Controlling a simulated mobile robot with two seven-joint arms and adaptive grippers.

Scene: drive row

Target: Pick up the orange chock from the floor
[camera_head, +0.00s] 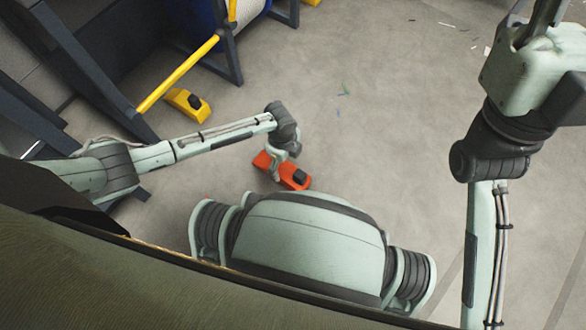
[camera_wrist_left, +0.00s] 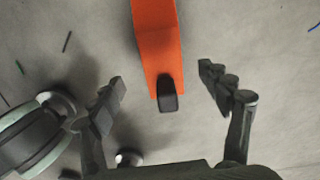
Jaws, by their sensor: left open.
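The orange chock (camera_head: 296,180) lies on the floor in front of my base, with a black knob at one end. In the left wrist view the chock (camera_wrist_left: 157,38) runs in from the top edge, and its knob end reaches between the fingers. My left gripper (camera_wrist_left: 162,78) is open, with a finger on each side and a visible gap to the chock. In the head view the left gripper (camera_head: 275,165) is over the chock and hides part of it. Contact cannot be told.
A yellow chock (camera_head: 188,104) with a black knob lies further left. A yellow rail (camera_head: 178,73), dark metal frames and a blue drum (camera_head: 205,15) stand at the upper left. The concrete floor (camera_head: 390,120) to the right is mostly clear, with small scraps.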

